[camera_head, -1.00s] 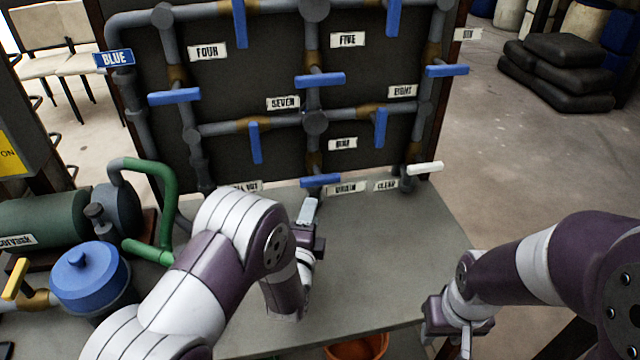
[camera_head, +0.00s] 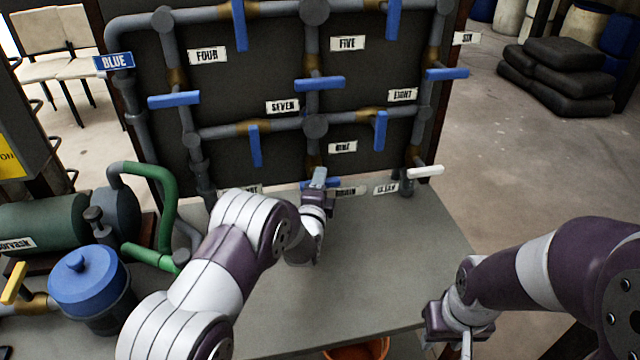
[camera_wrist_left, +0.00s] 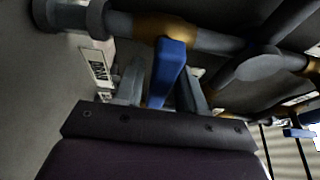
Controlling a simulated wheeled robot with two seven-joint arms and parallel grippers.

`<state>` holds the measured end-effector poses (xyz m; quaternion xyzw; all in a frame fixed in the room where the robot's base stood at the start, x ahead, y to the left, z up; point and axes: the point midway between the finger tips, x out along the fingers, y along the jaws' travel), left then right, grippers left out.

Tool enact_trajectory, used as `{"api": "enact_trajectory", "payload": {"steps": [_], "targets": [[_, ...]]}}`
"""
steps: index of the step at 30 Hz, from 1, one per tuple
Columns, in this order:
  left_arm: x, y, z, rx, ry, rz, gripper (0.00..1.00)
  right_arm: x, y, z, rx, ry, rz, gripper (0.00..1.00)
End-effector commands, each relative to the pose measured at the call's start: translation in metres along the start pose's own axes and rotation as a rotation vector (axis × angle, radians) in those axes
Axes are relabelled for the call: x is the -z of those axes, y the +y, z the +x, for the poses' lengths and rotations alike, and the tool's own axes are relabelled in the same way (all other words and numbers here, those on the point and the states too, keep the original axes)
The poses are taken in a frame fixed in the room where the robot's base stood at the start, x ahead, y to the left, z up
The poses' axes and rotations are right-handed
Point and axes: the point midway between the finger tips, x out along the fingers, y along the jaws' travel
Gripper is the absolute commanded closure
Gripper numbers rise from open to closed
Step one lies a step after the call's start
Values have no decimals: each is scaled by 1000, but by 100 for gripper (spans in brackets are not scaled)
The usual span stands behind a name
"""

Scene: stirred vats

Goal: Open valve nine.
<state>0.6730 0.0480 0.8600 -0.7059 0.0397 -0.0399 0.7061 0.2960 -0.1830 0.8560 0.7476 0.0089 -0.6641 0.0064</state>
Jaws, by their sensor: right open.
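The "NINE" label (camera_head: 343,146) is beside a short vertical pipe with a brass valve body (camera_head: 313,160) at the lower middle of the panel. Its blue handle (camera_head: 333,183) lies crosswise to the pipe, partly hidden by my left gripper (camera_head: 318,178). In the left wrist view, the blue handle (camera_wrist_left: 170,65) juts from the brass body (camera_wrist_left: 166,26) between my two left fingers (camera_wrist_left: 160,92). The fingers stand apart on either side, with a gap on the left; contact on the right is unclear. My right gripper (camera_head: 462,335) is open and empty at lower right.
A blue-lidded pot (camera_head: 88,280) and green pipe (camera_head: 165,200) stand left. The grey bench (camera_head: 370,270) is clear in the middle.

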Motion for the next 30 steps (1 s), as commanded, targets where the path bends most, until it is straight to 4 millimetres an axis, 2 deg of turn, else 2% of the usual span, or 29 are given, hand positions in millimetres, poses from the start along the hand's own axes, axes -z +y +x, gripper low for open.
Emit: {"api": "enact_trajectory", "payload": {"steps": [1,3,14,20,30], "targets": [[0,0,0,0,0,0,78,0,0,0,0,0,0,57],[0,0,0,0,0,0,100,0,0,0,0,0,0,57],[0,3,0,15,0,-36,100,-1,0,8,0,0,0,57],[0,6,0,59,1,-141,100,-3,0,28,0,0,0,57],[1,8,0,178,1,-428,100,-9,0,72,0,0,0,57]]}}
